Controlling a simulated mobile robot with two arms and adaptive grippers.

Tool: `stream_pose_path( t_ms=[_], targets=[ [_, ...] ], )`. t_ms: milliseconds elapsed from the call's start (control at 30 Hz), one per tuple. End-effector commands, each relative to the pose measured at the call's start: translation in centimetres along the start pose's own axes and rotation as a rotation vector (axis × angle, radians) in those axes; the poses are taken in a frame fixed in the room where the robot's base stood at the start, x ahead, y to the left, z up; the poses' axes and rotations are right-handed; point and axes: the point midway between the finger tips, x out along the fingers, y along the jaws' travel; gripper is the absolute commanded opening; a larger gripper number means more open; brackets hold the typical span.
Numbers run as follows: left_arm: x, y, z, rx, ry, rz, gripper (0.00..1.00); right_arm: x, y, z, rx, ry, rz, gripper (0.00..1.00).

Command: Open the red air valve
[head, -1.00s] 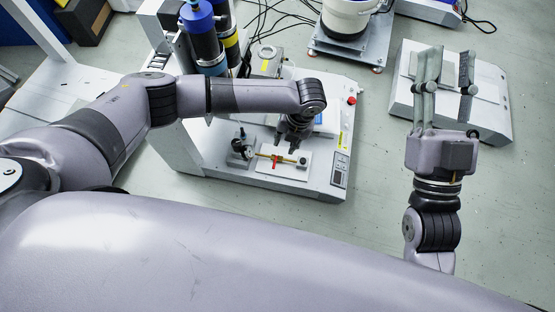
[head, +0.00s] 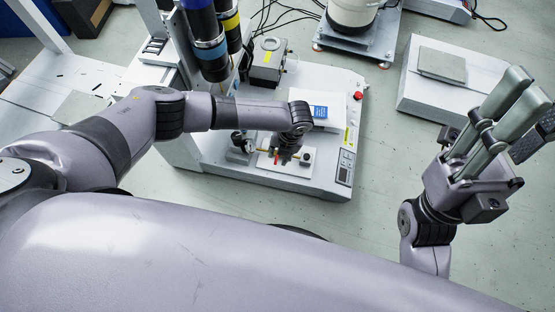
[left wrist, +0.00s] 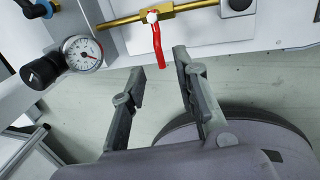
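The red air valve handle (left wrist: 158,45) hangs from a white pivot on a brass pipe (left wrist: 185,9) in the left wrist view. The handle points towards my left gripper (left wrist: 160,67), which is open. Its two fingertips lie on either side of the handle's lower end, with gaps; contact does not show. My right gripper (head: 522,108) is open and empty at the right, far from the valve.
A round pressure gauge (left wrist: 83,53) with a black knob (left wrist: 40,73) stands left of the valve. The valve sits on a white gantry machine (head: 335,180) with a blue-black screwdriver unit (head: 205,40) above. A white box (head: 455,85) stands at the right on open floor.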

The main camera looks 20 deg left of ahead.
Motion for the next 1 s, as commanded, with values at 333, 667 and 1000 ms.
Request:
stream_pose_path(
  t_ms=[333,667,1000],
  targets=[
    [3.1,-0.1,0.0,0.001,0.001,-0.002,0.28,0.4,0.0,0.4,-0.006,0.039,-0.016,0.34],
    [3.0,-0.1,0.0,0.001,0.001,-0.001,0.22,0.4,0.0,0.4,-0.005,0.038,-0.017,0.34],
    [3.0,0.0,0.0,0.0,0.0,-0.001,0.0,0.5,0.0,0.3,-0.005,0.039,-0.017,0.34]
  ],
)
